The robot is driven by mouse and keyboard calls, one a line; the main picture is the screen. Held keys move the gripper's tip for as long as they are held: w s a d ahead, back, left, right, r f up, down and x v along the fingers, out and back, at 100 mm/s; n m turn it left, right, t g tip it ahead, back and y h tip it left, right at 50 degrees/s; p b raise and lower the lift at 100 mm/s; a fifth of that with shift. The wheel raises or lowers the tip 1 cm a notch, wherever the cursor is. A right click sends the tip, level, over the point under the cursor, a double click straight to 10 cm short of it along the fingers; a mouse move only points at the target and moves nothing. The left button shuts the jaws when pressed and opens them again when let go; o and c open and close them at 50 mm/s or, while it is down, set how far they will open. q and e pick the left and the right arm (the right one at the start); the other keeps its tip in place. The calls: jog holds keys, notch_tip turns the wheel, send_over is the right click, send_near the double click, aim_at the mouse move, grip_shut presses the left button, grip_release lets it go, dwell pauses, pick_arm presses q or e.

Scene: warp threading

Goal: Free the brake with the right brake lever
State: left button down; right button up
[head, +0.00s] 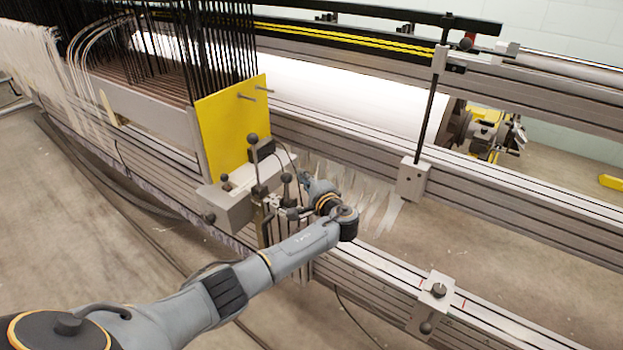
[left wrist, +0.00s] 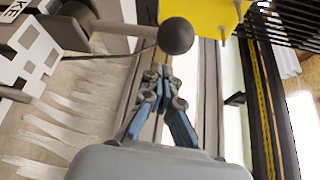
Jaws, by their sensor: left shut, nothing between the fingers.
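In the left wrist view, a lever with a grey rod and dark ball knob (left wrist: 175,36) lies just beyond my left gripper (left wrist: 162,72). The fingers are shut and empty, with the tips a little short of the knob; I cannot tell whether they touch it. In the head view my left gripper (head: 308,184) is among several ball-topped levers, partly hidden by my arm. One tall lever (head: 253,138) stands by the yellow plate. I cannot tell which is the right brake lever. My right gripper is out of view.
A yellow plate (head: 228,125) stands behind the levers, with dark harness wires above it. The long grey frame rail (head: 390,283) runs to the lower right, with a clamp block (head: 435,295) on it. White threads (head: 375,205) hang beyond my gripper. Floor is open at left.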

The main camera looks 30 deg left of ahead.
pick_arm(q)
jog(key=shift+s+a+r, duration=0.15)
jog(key=shift+s+a, duration=0.05)
jog(key=shift+s, duration=0.7)
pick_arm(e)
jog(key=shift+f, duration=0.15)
pick_arm(q)
jog(key=shift+s+n+b, duration=0.3)
jog(key=shift+b, duration=0.25)
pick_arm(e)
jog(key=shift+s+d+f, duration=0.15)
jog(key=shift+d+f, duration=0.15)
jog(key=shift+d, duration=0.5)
pick_arm(q)
jog(key=shift+t, duration=0.3)
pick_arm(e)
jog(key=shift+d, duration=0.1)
